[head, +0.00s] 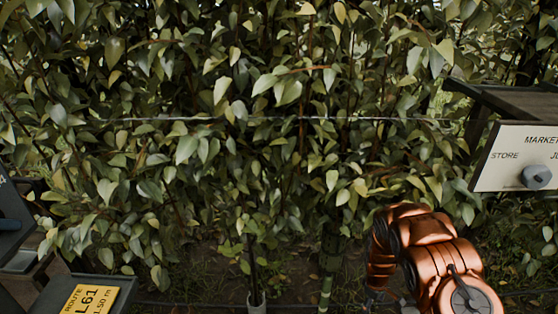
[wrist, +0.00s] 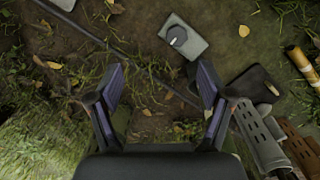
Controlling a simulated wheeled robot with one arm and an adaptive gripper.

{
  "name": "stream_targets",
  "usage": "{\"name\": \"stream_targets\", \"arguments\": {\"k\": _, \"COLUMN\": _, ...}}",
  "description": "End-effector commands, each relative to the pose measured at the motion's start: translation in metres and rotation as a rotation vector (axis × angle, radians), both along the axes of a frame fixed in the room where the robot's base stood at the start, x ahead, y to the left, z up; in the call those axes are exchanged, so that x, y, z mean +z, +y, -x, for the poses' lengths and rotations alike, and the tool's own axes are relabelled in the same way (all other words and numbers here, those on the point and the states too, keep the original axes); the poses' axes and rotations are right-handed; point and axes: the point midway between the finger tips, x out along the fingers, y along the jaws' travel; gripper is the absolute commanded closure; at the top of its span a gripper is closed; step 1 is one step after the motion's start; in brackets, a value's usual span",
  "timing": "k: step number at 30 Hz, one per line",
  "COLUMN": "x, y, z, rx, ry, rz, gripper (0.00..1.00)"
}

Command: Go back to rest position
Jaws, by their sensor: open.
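My gripper (wrist: 160,88) is open and empty in the wrist view. Its two dark fingers stand well apart, pointing down over bare ground with grass and fallen leaves. In the head view my copper-coloured arm is folded at the lower right, in front of the foliage; the gripper itself cannot be made out there. No pear is visible in either view.
A dense leafy hedge (head: 230,110) with a taut wire fills the head view. A market sign (head: 515,145) with a knob stands right, a yellow route label (head: 88,299) lower left.

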Motion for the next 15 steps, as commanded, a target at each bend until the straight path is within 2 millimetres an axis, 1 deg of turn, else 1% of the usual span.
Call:
{"name": "stream_targets", "arguments": {"k": 1, "x": 0.023, "y": -0.004, "z": 0.001, "rx": -0.013, "ry": 0.002, "rz": 0.014, "gripper": 0.20}}
{"name": "stream_targets", "arguments": {"k": 8, "x": 0.098, "y": -0.016, "z": 0.007, "rx": -0.093, "ry": 0.007, "rz": 0.061, "gripper": 0.20}}
{"name": "stream_targets", "arguments": {"k": 15, "x": 0.174, "y": -0.020, "z": 0.020, "rx": -0.177, "ry": 0.015, "rz": 0.098, "gripper": 0.20}}
